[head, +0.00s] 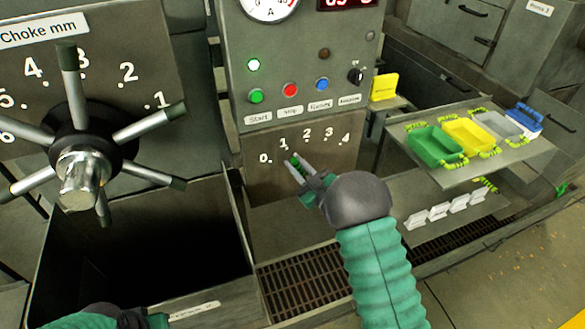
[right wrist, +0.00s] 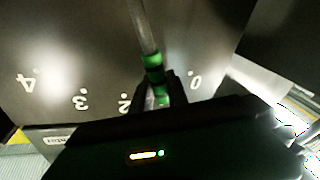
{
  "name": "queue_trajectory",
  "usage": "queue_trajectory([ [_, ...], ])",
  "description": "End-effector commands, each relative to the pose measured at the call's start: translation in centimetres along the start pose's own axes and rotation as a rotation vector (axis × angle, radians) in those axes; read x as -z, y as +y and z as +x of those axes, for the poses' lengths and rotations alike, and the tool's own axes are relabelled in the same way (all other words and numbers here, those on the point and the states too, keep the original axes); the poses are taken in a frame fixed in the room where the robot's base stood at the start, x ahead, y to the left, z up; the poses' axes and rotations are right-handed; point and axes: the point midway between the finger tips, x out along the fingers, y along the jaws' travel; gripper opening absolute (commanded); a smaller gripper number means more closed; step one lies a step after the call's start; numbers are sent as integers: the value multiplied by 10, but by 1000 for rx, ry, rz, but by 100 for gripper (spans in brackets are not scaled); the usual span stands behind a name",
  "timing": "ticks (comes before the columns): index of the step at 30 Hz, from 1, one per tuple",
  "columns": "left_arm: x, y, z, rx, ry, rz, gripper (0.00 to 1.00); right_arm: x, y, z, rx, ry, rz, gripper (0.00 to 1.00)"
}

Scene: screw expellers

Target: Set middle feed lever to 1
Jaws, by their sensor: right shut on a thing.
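The feed lever (right wrist: 150,62) is a pale rod with green bands, on a dark panel (head: 338,150) marked 0 to 4. In the head view its green-banded end (head: 295,160) shows between my right gripper's fingers, just below and right of the 1. My right gripper (head: 298,168) is shut on the lever; it also shows in the right wrist view (right wrist: 157,90). There the 0 is on one side of the lever and 2, 3 and 4 on the other, and the 1 is hidden. My left gripper (head: 140,319) is partly in view at the bottom left.
A large spoked choke wheel (head: 82,165) stands out at the left. Start, stop and other buttons (head: 290,90) sit above the lever panel. A tray (head: 495,171) with green, yellow, grey and blue bins is at the right. A floor grate (head: 310,285) lies below.

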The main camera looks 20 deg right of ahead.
Motion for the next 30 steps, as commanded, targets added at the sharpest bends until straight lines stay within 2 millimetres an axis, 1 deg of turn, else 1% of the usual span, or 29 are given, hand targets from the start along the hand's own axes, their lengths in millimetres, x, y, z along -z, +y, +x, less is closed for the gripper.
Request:
queue_trajectory([
  [1, 0, 0, 0, 0, 0, 0, 36, -3, -1, -1, 2, -9, 2, 0],
  [2, 0, 0, 0, 0, 0, 0, 36, -4, -1, -1, 2, -10, 2, 22],
  [6, 0, 0, 0, 0, 0, 0, 36, -2, -1, -1, 1, -7, 0, 41],
  [15, 0, 0, 0, 0, 0, 0, 36, -1, 0, -1, 0, -5, -2, 41],
  [17, 0, 0, 1, 0, 0, 0, 36, -2, 0, -4, -1, -4, -3, 41],
  [19, 0, 0, 2, 0, 0, 0, 36, -3, 0, -13, -2, -7, -3, 41],
  [20, -1, 0, 3, 0, 0, 0, 36, -3, 0, -19, -2, -6, -3, 41],
  [23, -2, 0, 7, 0, 0, 0, 36, -4, 1, -44, -4, -9, -1, 41],
  [30, -4, 0, 16, 0, 0, 0, 36, -5, 0, -116, -4, -9, 1, 41],
])
